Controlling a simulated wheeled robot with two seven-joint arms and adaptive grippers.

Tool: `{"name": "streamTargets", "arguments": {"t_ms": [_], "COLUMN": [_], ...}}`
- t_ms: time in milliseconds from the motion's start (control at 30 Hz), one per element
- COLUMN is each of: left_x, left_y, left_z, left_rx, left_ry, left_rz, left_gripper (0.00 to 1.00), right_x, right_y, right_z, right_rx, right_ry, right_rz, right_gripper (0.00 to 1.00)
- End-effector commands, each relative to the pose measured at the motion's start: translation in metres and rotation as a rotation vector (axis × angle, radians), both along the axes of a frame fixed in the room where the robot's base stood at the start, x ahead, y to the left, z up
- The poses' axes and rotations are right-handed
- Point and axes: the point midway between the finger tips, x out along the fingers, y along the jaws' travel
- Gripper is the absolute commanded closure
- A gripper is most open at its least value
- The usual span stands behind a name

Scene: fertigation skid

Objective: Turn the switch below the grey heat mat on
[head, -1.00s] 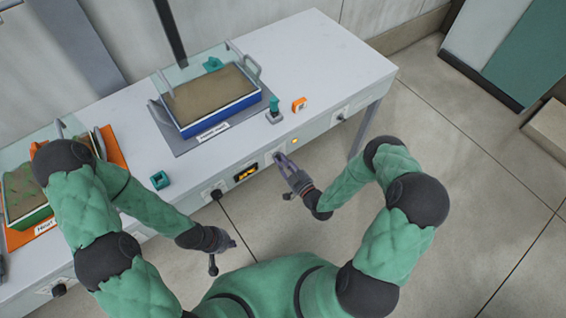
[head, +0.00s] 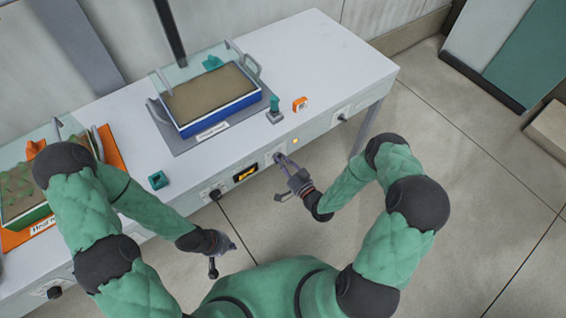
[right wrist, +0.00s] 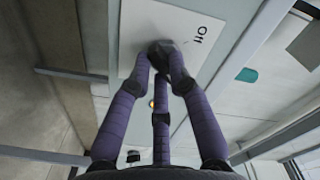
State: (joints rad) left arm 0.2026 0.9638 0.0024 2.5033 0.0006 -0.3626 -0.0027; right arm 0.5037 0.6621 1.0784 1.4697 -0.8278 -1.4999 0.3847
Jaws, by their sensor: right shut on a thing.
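The grey heat mat (head: 180,147) lies on the bench under a blue-rimmed tray of brown soil (head: 215,93). Below it, on the bench's front panel, is a switch with a white plate (head: 274,159). In the right wrist view its dark round knob (right wrist: 160,47) sits on the white plate (right wrist: 143,28), with the word "Off" beside it. My right gripper (head: 283,160) is at this switch, its fingers shut on the knob and hiding part of it. My left gripper (head: 230,244) hangs in front of the bench, away from the panel; its fingers are too small to judge.
The front panel also has a lit amber lamp (head: 295,141), a display (head: 245,172) and other dark knobs (head: 215,195) (head: 342,117). An orange mat (head: 115,148) with another tray lies at left. Small teal (head: 158,180) and orange (head: 300,104) items stand on the bench.

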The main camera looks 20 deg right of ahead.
Motion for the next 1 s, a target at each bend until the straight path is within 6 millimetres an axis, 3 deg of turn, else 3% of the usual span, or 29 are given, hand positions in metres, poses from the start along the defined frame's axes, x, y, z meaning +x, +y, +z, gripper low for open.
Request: {"name": "streamTargets", "arguments": {"t_ms": [567, 600, 700, 1000], "left_x": [0.0000, 0.0000, 0.0000, 0.0001], "left_y": [-0.0001, 0.0000, -0.0001, 0.0000], "left_z": [-0.0007, -0.0008, -0.0007, -0.0006], "left_rx": [0.000, 0.000, 0.000, 0.000], "left_ry": [0.000, 0.000, 0.000, 0.000], "left_rz": [0.000, 0.000, 0.000, 0.000], "left_gripper": [1.00, 1.00, 1.00, 1.00], "right_x": [-0.0006, -0.0006, -0.0005, -0.0006], "right_y": [0.0003, 0.0002, 0.0002, -0.0001], "right_z": [-0.0011, -0.0010, -0.0010, -0.0004], "right_rx": [0.034, 0.034, 0.034, 0.033], "right_ry": [0.015, 0.015, 0.015, 0.013], "right_rz": [0.000, -0.001, -0.001, -0.001], "right_gripper": [1.00, 0.78, 0.56, 0.56]}}
